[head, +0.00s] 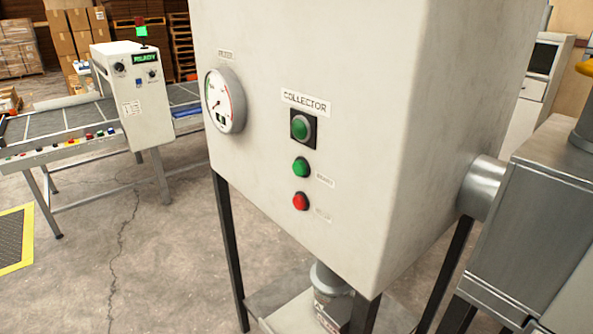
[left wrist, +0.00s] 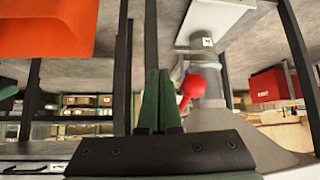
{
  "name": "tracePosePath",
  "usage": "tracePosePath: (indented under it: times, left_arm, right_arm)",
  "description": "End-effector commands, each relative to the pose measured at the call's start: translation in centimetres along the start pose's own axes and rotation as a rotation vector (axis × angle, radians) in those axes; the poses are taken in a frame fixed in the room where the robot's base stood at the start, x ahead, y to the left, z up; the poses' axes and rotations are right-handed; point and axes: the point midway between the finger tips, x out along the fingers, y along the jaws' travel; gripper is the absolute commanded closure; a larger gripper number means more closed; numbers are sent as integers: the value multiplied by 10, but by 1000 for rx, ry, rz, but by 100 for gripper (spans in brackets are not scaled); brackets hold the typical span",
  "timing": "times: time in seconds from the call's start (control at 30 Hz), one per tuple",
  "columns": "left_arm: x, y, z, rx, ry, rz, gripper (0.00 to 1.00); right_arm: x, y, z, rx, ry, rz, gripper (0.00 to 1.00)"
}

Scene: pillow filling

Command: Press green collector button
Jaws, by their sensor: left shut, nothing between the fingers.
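The collector cabinet (head: 350,60) is a large off-white box on dark legs in the middle of the head view. Under its "COLLECTOR" label (head: 305,102) is a dark green round piece (head: 303,127) on a black square plate. Below it is a brighter green button (head: 301,167) with a small, blurred label, then a red button (head: 300,201). Neither gripper shows in the head view. In the left wrist view my left gripper (left wrist: 158,78) has its two green fingers together, with nothing between them.
A round gauge (head: 224,101) is left of the buttons. A metal pipe (head: 482,188) joins the cabinet to grey machinery at right. A conveyor with a control box (head: 132,95) stands at left. An orange object (left wrist: 45,28) and a red box (left wrist: 268,87) show in the wrist view.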

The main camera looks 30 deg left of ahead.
Motion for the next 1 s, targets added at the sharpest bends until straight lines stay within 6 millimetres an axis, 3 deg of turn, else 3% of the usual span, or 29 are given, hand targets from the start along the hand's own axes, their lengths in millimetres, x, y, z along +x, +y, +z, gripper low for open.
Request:
tracePosePath:
  times: [0.23,0.43,0.57,0.67,0.8,0.9,1.0]
  left_arm:
    - [-12,-19,-25,39,-95,-51,100]
    - [-14,-60,-97,204,113,-200,100]
    - [-29,-90,-154,344,265,-336,100]
    - [-53,-113,-206,481,397,-479,100]
    - [-106,-140,-281,713,579,-740,100]
    - [-149,-149,-321,871,671,-932,100]
    - [-186,-151,-349,1004,725,-1100,100]
  right_arm:
    - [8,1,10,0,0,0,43]
    - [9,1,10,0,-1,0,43]
    - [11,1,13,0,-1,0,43]
    - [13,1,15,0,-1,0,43]
    - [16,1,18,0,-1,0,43]
    - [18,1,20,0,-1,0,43]
    - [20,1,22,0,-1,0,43]
